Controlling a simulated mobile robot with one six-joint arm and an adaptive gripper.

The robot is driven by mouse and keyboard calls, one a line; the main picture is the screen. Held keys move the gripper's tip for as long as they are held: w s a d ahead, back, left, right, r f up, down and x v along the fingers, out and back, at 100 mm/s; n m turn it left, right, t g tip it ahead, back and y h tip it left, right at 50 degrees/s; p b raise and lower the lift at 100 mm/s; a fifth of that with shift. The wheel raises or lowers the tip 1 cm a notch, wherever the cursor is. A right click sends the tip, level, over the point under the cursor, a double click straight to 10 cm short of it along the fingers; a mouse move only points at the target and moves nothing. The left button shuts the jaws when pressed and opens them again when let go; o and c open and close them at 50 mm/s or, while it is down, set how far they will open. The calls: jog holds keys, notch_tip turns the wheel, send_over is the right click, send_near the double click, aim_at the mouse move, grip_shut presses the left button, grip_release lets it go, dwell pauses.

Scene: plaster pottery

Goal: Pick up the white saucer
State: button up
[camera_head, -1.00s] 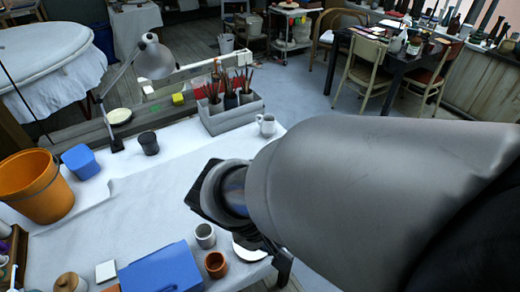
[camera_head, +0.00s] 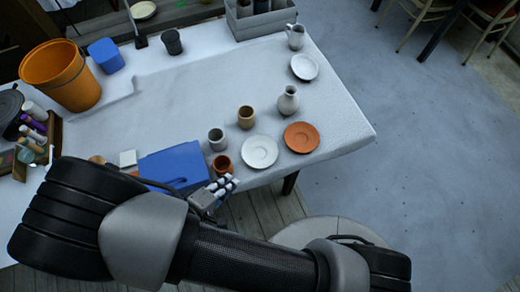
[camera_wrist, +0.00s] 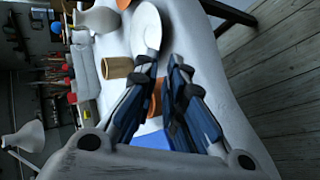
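In the head view a white saucer (camera_head: 260,151) lies flat near the table's front edge, left of a terracotta saucer (camera_head: 301,137). Another white saucer or plate (camera_head: 304,67) lies farther back near the right edge. My gripper (camera_head: 228,182) hangs by the front edge, in front of a terracotta cup (camera_head: 223,165) and to the lower left of the nearer white saucer. In the wrist view that saucer (camera_wrist: 149,28) lies beyond my fingertips (camera_wrist: 163,68). The fingers are apart, with nothing held between them.
A grey cup (camera_head: 217,139), a tan cup (camera_head: 246,117) and a white vase (camera_head: 288,100) stand close around the saucer. A blue box (camera_head: 173,165) is left of my gripper. The middle of the white tabletop (camera_head: 170,105) is clear.

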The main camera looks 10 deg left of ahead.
jog(key=b, duration=0.1)
send_near(249, 164)
jog(key=shift+w+d+f, duration=0.95)
jog(key=shift+w+f, duration=0.1)
jog(key=shift+f, duration=0.05)
jog(key=x, duration=0.1)
jog(key=b+x, duration=0.1)
jog(key=x, duration=0.3)
jog(key=shift+w+a+b, duration=0.2)
jog(key=shift+w+b, duration=0.15)
jog(key=shift+b, duration=0.05)
grip_shut()
jog(key=shift+r, duration=0.1)
